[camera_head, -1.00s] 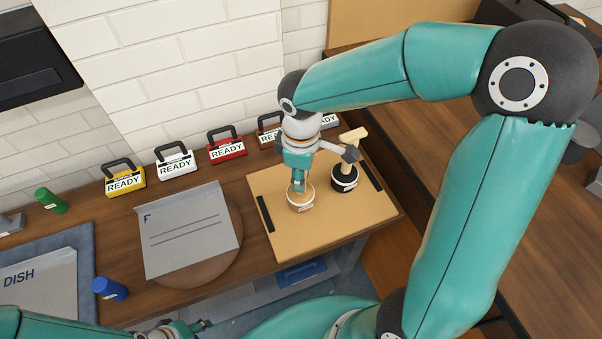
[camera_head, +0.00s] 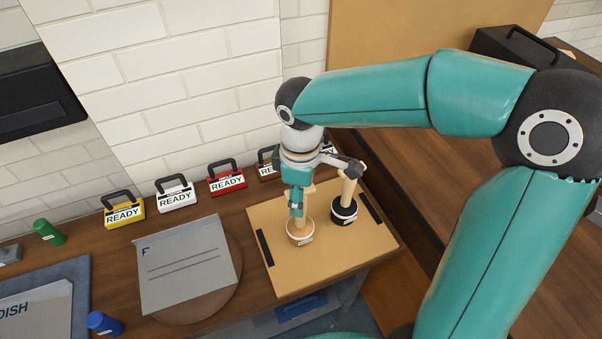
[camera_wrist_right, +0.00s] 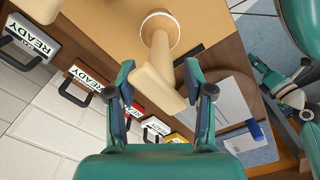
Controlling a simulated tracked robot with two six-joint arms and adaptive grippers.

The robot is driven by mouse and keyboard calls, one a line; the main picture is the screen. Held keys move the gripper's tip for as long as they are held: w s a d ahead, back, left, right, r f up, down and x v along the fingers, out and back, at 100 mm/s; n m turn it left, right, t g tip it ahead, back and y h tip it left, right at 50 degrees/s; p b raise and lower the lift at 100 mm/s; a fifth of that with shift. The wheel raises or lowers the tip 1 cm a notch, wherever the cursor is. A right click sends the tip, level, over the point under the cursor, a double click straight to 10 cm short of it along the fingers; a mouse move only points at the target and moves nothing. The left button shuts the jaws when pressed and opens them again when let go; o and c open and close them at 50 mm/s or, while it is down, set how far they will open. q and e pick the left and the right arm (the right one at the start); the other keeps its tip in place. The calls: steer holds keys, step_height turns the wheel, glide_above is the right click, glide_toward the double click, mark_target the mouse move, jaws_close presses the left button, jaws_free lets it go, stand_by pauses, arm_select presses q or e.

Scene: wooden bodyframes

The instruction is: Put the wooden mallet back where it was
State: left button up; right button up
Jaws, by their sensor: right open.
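A pale wooden mallet (camera_wrist_right: 158,75) stands in a round wooden holder with a white band; its head lies between my right fingers in the wrist view. My right gripper (camera_wrist_right: 158,72) is open around it. In the head view my right gripper (camera_head: 297,205) is over the light wooden holder (camera_head: 300,232), with part of the mallet showing beside the fingers. A second pale mallet (camera_head: 348,187) stands in a black holder (camera_head: 344,211) to the right, its top partly hidden by my wrist. My left gripper (camera_wrist_right: 283,80) shows at the right of the wrist view; its jaw state is unclear.
Both holders stand on a tan board (camera_head: 280,275) with black strips. A grey sheet marked F (camera_head: 190,265) lies on a round board at left. Several READY signs, including a red one (camera_head: 227,180), line the wall. A green cylinder (camera_head: 49,231) and blue cylinder (camera_head: 104,323) stand farther left.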

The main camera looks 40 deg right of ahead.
step_height(320, 180, up, 7)
steer(key=shift+f, duration=0.1)
stand_by(0.6)
